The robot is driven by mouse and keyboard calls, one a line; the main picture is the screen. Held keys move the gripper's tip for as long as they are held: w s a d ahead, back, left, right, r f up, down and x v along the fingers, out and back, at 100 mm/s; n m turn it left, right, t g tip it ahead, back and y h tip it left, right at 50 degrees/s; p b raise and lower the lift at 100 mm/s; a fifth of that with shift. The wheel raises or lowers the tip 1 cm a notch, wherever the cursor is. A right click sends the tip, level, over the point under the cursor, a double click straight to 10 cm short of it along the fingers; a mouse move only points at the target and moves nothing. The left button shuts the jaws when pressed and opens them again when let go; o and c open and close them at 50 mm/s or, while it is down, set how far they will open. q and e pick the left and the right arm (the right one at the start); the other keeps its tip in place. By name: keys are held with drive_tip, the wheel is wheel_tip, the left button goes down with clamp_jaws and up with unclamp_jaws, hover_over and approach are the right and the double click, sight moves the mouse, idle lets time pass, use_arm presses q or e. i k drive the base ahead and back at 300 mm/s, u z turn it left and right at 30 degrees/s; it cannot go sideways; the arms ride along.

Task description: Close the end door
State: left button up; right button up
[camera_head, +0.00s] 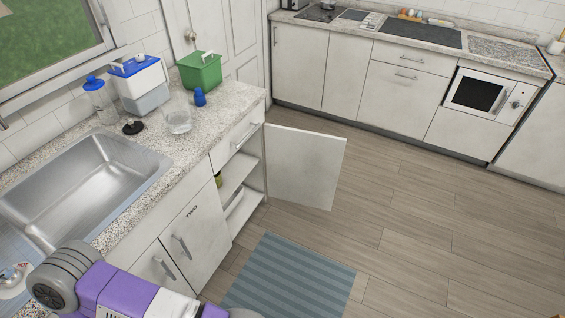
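The end door (307,168) is a white cabinet door at the far end of the sink counter. It stands wide open, swung out over the floor to the right of its cabinet. The open cabinet (240,172) shows shelves inside, with a small green item (218,180) partly visible. A purple and grey arm of mine crosses the bottom left, well short of the door. Neither of my grippers is in view, and nothing of mine touches the door.
A closed door marked "TWO" (203,238) adjoins the open cabinet. A closed drawer (238,138) is above it. A blue striped mat (290,277) lies on the floor in front. The wooden floor (420,220) to the right is clear.

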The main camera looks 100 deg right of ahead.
sight(304, 167)
drive_tip(key=k, duration=0.45)
drive_tip(key=z, duration=4.25)
drive_tip(key=i, duration=4.5)
drive_tip(key=u, duration=4.05)
drive_tip(key=i, duration=0.45)
drive_tip(key=u, duration=0.05)
